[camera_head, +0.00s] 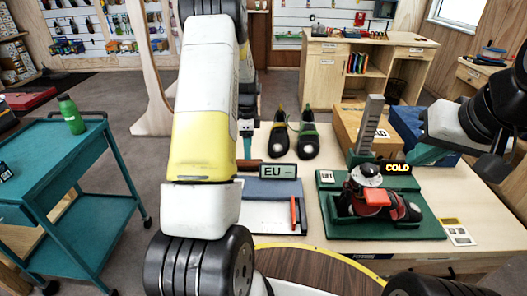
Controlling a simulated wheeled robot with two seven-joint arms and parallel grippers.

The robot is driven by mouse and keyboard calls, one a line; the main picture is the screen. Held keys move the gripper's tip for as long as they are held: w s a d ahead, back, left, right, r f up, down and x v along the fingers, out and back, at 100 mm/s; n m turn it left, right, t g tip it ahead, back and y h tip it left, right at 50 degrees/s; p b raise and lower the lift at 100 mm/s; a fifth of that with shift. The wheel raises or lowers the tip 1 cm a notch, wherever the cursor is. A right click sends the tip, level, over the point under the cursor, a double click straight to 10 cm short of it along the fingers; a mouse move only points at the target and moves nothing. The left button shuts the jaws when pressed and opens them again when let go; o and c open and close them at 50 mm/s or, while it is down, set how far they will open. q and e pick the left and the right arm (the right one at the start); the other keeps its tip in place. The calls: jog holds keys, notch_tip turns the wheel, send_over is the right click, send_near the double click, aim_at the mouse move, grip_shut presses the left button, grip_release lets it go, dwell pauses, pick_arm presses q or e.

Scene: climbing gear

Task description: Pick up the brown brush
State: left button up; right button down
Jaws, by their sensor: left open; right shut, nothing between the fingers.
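A brown bar, which looks like the handle of the brown brush (250,166), lies on the workbench just left of the EU sign. My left arm covers its left part, so I cannot see its full shape. My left gripper (246,148) is mostly hidden behind my arm; one teal finger shows just above the brown bar, pointing down. It is open, and I cannot tell whether it touches the bar. My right gripper (426,155) is at the right above the workbench, shut and empty, near the blue box, far from the brush.
The EU sign (280,171), a grey-topped tray (270,190) and a red stick (294,212) lie beside the brush. Climbing shoes (308,140) stand behind. A green fixture (385,227) holds a red-black shoe. A teal cart (95,155) with a green bottle (70,114) stands left.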

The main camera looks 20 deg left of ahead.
aim_at(248, 162)
pick_arm(q)
jog(key=f, duration=0.7)
jog(key=shift+s+a+f, duration=0.1)
jog(key=shift+a+f, duration=0.1)
grip_shut()
